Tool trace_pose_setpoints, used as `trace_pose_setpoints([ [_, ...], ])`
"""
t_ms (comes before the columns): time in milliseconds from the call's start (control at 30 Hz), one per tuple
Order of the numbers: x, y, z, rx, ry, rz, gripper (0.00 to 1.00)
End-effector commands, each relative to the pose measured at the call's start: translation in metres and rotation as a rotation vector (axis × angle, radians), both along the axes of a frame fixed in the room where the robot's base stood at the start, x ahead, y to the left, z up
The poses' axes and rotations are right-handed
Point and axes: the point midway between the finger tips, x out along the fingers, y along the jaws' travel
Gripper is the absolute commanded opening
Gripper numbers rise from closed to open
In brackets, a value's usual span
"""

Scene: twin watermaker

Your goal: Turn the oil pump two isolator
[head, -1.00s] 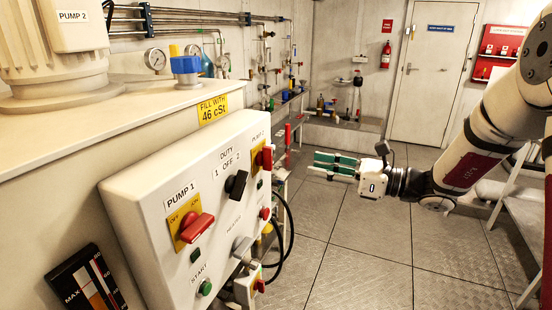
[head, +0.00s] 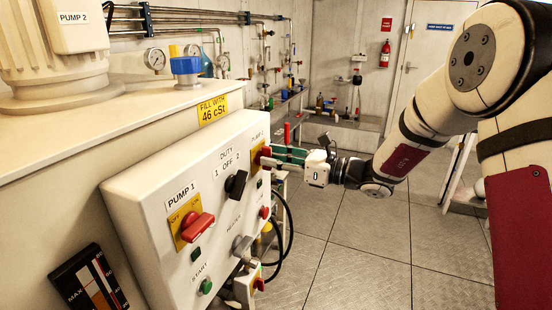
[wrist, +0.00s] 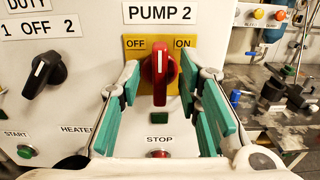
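The pump 2 isolator is a red handle (wrist: 160,75) on a yellow OFF/ON plate (wrist: 136,60), under a PUMP 2 label. Its handle stands upright, with its white mark pointing up between OFF and ON. In the head view the isolator (head: 257,156) is at the far right end of the white control panel (head: 150,205), partly behind my fingers. My gripper (wrist: 163,105) is open, its green finger pads on the left and right of the handle. In the wrist view, gaps show between the pads and the handle; whether either touches cannot be told.
A black duty selector (wrist: 42,75) sits left of the isolator. A red stop button (wrist: 159,154) lies below it. The red pump 1 isolator (head: 196,226) is at the panel's near end. The floor (head: 370,250) right of the panel is clear.

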Motion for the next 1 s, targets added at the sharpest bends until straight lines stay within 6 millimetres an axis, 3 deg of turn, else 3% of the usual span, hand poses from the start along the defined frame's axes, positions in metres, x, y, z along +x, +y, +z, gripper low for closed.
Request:
trace_pose_setpoints([
  [33,0.0000,-0.0001,0.0000,0.000,0.000,0.000,0.32],
  [167,-0.0002,-0.0002,0.0001,0.000,0.000,0.000,0.02],
  [200,-0.0002,-0.0002,0.0001,0.000,0.000,0.000,0.00],
  [667,-0.0003,0.0001,-0.0002,-0.020,-0.055,0.001,0.00],
  [1000,-0.0017,0.0005,-0.0016,-0.105,-0.292,0.001,0.00],
])
